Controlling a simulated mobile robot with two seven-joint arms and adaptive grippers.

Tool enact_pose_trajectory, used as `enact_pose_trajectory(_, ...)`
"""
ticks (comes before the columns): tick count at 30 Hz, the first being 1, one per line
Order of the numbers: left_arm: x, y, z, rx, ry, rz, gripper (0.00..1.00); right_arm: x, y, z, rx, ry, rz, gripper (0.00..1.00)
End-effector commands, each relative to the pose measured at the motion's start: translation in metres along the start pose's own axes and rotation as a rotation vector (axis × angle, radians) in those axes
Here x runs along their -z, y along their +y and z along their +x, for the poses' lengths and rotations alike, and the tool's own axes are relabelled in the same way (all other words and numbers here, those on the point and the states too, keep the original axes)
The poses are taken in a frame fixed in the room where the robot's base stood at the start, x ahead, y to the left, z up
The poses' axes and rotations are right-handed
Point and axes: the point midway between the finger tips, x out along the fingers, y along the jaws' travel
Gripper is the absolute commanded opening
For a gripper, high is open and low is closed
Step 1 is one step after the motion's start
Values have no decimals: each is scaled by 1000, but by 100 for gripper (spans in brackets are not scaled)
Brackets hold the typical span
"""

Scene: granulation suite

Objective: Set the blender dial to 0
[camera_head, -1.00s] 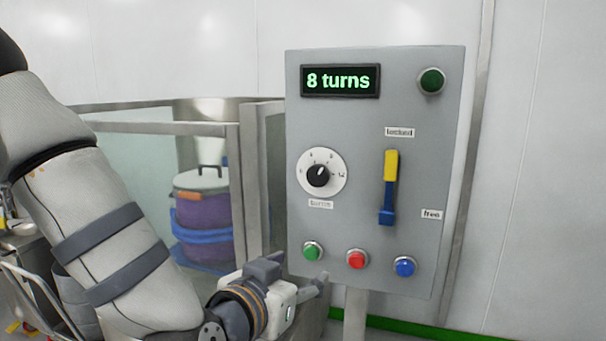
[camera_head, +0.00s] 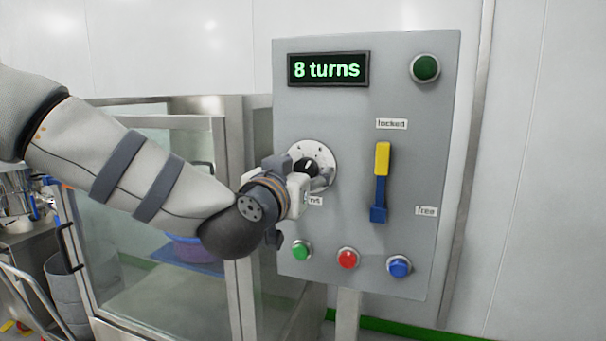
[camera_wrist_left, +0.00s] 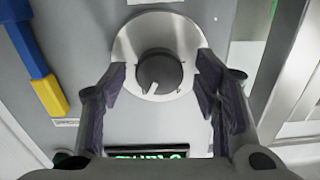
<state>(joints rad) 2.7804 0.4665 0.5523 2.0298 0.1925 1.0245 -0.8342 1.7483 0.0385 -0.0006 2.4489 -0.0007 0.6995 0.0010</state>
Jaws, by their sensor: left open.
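The blender dial is a black knob (camera_head: 309,166) on a round white plate (camera_head: 325,156) on the grey control panel (camera_head: 400,80). The display (camera_head: 328,69) reads "8 turns". My left gripper (camera_head: 318,178) is at the dial and covers part of its plate and label. In the left wrist view the knob (camera_wrist_left: 160,73) lies between the two open fingers (camera_wrist_left: 163,88), with gaps on both sides. A pale mark shows on the knob's lower edge in that view. The dial's numbers are too small to read. My right gripper is not in view.
Beside the dial is a yellow and blue lever (camera_head: 381,182) between labels "locked" and "free". Green (camera_head: 301,250), red (camera_head: 347,258) and blue (camera_head: 398,266) buttons sit below. A dark green round button or lamp (camera_head: 425,68) is at top right. A glass-sided enclosure (camera_head: 160,235) stands left of the panel.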

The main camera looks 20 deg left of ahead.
Motion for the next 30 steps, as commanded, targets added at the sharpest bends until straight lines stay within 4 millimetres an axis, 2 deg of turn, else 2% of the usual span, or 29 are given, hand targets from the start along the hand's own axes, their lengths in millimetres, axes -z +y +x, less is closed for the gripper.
enact_pose_trajectory(4,1,0,0,0,1,0,56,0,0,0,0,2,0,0)
enact_pose_trajectory(5,1,0,0,0,1,0,52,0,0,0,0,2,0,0)
enact_pose_trajectory(9,1,0,-1,0,1,0,20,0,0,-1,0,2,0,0)
enact_pose_trajectory(11,1,0,-1,0,1,0,8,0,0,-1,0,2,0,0)
enact_pose_trajectory(22,3,0,-1,0,2,-50,8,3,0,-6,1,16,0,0)
enact_pose_trajectory(30,6,0,-3,-2,6,-238,8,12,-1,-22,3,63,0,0)
